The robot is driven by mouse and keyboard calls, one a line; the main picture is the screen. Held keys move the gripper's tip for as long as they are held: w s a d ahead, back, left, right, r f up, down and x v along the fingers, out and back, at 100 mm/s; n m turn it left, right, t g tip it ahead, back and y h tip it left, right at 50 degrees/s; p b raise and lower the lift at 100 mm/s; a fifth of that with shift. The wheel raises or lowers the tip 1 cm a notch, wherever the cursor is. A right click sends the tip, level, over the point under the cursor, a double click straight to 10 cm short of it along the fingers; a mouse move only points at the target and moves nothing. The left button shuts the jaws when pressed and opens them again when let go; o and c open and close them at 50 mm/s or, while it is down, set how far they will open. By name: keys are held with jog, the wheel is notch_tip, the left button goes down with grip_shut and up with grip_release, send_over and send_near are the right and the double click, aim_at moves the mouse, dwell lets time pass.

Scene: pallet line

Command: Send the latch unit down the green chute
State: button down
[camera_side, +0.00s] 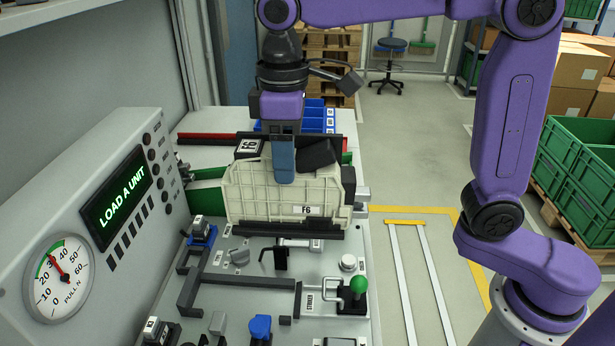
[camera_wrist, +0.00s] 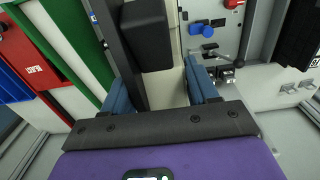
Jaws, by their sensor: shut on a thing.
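A cream ribbed unit marked F6 (camera_side: 255,205) stands upright between dark bars at the back of the fixture board; I cannot tell whether it is lifted or resting. I take it to be the latch unit. My gripper (camera_side: 284,176) points down, one blue finger against its near face. In the wrist view, my gripper (camera_wrist: 160,92) has its fingers on both sides of the cream unit (camera_wrist: 162,92), beside a dark block (camera_wrist: 147,35). The fingertips are partly hidden. The green chute's wall (camera_side: 208,201) shows left of the unit, and a green strip (camera_wrist: 72,48) in the wrist view.
A console screen (camera_side: 117,198) reads LOAD A UNIT, above a round gauge (camera_side: 57,278). A green-knobbed clamp (camera_side: 357,290), a blue knob (camera_side: 260,327) and dark guide bars (camera_side: 190,292) crowd the board in front. Blue bins (camera_side: 316,117) stand behind.

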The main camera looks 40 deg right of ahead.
jog(key=w+d+r, duration=0.3)
jog(key=w+d, duration=1.5)
jog(key=w, duration=0.3)
notch_tip(320, 180, down, 12)
jog(key=shift+w+r, duration=0.15)
jog(key=shift+r, duration=0.05)
jog(key=shift+d, duration=0.1)
dwell(0.5)
jog(key=shift+c, duration=1.1)
grip_release()
notch_tip(320, 180, up, 12)
